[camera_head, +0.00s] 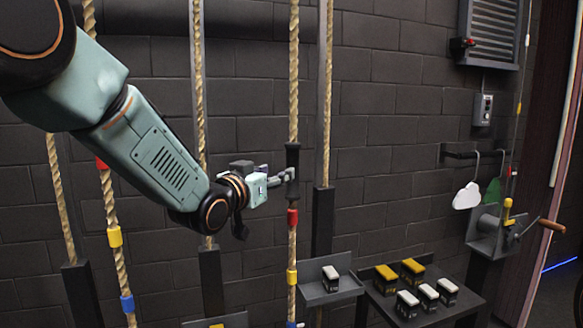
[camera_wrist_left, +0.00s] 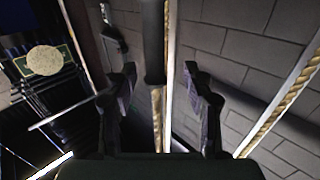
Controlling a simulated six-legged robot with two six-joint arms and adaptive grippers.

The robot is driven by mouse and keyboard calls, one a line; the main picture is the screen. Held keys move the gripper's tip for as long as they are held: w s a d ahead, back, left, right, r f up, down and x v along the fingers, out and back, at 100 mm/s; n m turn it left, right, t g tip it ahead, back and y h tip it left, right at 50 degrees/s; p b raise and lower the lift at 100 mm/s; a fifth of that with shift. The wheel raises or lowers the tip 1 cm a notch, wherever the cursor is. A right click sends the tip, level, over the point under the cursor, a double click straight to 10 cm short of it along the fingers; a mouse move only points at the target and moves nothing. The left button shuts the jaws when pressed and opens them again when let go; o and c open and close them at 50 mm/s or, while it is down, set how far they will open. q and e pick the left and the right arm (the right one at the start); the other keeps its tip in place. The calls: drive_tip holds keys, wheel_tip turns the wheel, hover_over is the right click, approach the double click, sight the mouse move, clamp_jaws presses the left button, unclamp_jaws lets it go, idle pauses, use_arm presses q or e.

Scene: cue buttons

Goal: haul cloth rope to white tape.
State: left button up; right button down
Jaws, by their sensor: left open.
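A tan twisted rope (camera_head: 294,70) hangs down the dark wall in the head view. It carries a black sleeve (camera_head: 292,158), with red tape (camera_head: 292,217) and yellow tape (camera_head: 291,277) below it. My left gripper (camera_head: 283,176) is at this sleeve, coming from the left. In the left wrist view the open fingers (camera_wrist_left: 163,88) stand on either side of the rope (camera_wrist_left: 157,115) and the sleeve's lower end (camera_wrist_left: 153,55); I cannot tell whether they touch. I cannot make out any white tape on this rope. My right gripper is not in view.
Another taped rope (camera_head: 110,210) hangs at the left, with plain ropes (camera_head: 199,90) and (camera_head: 327,90) on either side of my gripper. A shelf (camera_head: 412,310) with yellow-topped and white-topped blocks stands below right. A crank box (camera_head: 495,232) is farther right.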

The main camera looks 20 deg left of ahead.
sight(293, 166)
use_arm(q)
drive_tip(key=w+d, duration=0.1)
drive_tip(key=w, duration=0.1)
drive_tip(key=w+p, duration=0.1)
drive_tip(key=w, duration=0.1)
drive_tip(key=w+d, duration=0.1)
drive_tip(key=w, duration=0.2)
drive_tip(key=shift+d, duration=0.3)
drive_tip(key=shift+w+a, duration=0.2)
drive_tip(key=shift+a, duration=0.35)
drive_tip(key=shift+w+d, duration=0.2)
drive_tip(key=shift+d, duration=0.55)
drive_tip(key=shift+c, duration=0.2)
drive_tip(key=shift+s+a, duration=0.1)
drive_tip(key=shift+a, duration=0.5)
drive_tip(key=c, duration=0.6)
drive_tip(key=shift+d, duration=0.35)
drive_tip(key=c, duration=0.3)
clamp_jaws()
drive_tip(key=shift+a, duration=0.2)
drive_tip(key=shift+d, duration=0.1)
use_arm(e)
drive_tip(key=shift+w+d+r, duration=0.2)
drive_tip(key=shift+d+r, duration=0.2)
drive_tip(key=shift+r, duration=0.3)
